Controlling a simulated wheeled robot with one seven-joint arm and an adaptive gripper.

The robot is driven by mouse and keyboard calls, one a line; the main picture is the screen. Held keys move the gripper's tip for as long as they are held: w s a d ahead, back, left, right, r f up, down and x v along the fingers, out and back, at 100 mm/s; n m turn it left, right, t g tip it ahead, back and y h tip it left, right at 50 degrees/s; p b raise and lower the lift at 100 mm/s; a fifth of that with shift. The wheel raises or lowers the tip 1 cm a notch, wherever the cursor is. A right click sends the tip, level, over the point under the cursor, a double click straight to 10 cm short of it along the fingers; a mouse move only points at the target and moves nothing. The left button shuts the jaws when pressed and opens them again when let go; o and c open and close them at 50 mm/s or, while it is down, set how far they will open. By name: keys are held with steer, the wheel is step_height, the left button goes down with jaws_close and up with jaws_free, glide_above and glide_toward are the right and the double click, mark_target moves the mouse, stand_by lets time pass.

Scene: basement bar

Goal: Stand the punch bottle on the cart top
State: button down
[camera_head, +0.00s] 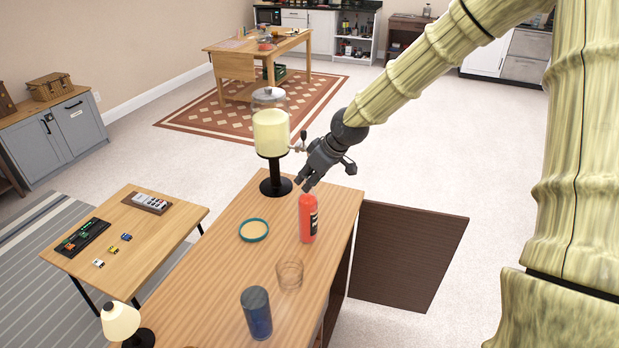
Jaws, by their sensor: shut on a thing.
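A red bottle (308,220) with a dark label is upright over the right edge of a long wooden top (215,275), which I take for the cart top. It looks like the punch bottle, though its label cannot be read. My gripper (305,186) reaches down from the upper right and is shut on the bottle's upper end. The fingertips are small here and the neck is largely hidden. Whether the bottle's base touches the wood cannot be told.
A drink dispenser (270,135) stands behind the bottle. A teal-rimmed round dish (254,230), a clear glass (289,274) and a blue tumbler (256,312) share the top. A dark door (407,255) hangs open at right. A low table (150,235) stands left.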

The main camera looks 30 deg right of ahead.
steer(key=c, duration=1.3)
jaws_free()
steer(key=shift+f, duration=0.1)
steer(key=shift+o, duration=0.2)
steer(key=shift+r, duration=0.2)
steer(key=shift+s+r, duration=0.1)
steer(key=shift+r, duration=0.15)
steer(key=b+v, duration=0.2)
steer(key=v, duration=0.9)
steer(key=shift+s, duration=0.15)
steer(key=shift+d, duration=0.1)
